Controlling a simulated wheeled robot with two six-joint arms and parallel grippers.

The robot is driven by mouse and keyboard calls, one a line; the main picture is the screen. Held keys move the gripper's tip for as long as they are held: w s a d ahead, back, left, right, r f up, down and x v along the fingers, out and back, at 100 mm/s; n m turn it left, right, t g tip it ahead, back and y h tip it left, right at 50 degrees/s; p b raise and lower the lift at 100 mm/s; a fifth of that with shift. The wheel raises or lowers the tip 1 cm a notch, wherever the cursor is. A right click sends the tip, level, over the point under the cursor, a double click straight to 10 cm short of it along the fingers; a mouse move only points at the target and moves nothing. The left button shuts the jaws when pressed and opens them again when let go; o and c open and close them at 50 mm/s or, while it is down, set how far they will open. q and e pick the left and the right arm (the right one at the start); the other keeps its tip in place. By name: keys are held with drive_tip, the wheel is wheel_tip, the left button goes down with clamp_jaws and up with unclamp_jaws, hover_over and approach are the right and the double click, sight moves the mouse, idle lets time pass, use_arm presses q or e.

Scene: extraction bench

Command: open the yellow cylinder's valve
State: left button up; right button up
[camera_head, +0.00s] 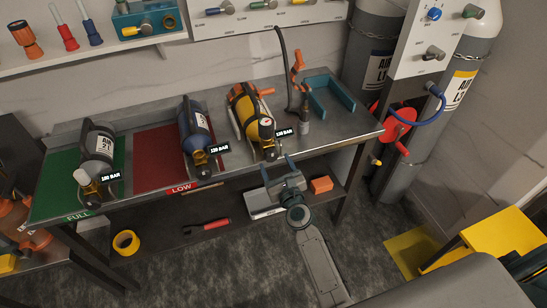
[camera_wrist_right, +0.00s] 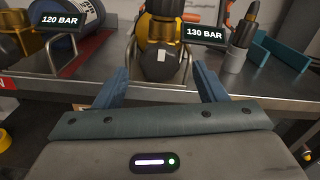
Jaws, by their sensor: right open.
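The yellow cylinder (camera_head: 243,106) lies in a rack on the bench, with its brass valve (camera_head: 267,132) pointing at the front edge and a 130 BAR label beside it. In the right wrist view the brass valve body (camera_wrist_right: 153,27) is centred, with a dark round knob (camera_wrist_right: 163,64) facing the camera. My right gripper (camera_head: 277,165) is open and empty, just in front of the bench edge. In the right wrist view its blue fingers (camera_wrist_right: 161,87) stand wide apart, left and right below the knob, apart from it. My left gripper is not in view.
A blue cylinder (camera_head: 192,122) and a grey cylinder (camera_head: 98,143) lie to the left, valves towards the front. A dark hose hangs to a nozzle (camera_head: 304,118) right of the yellow cylinder, near a teal holder (camera_head: 334,97). The bench's front edge (camera_head: 345,139) lies close to the gripper.

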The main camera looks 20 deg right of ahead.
sight(272, 158)
drive_tip(key=shift+w, duration=1.65)
drive_tip(key=shift+a, duration=0.1)
drive_tip(key=c, duration=1)
drive_tip(key=shift+n, duration=0.3)
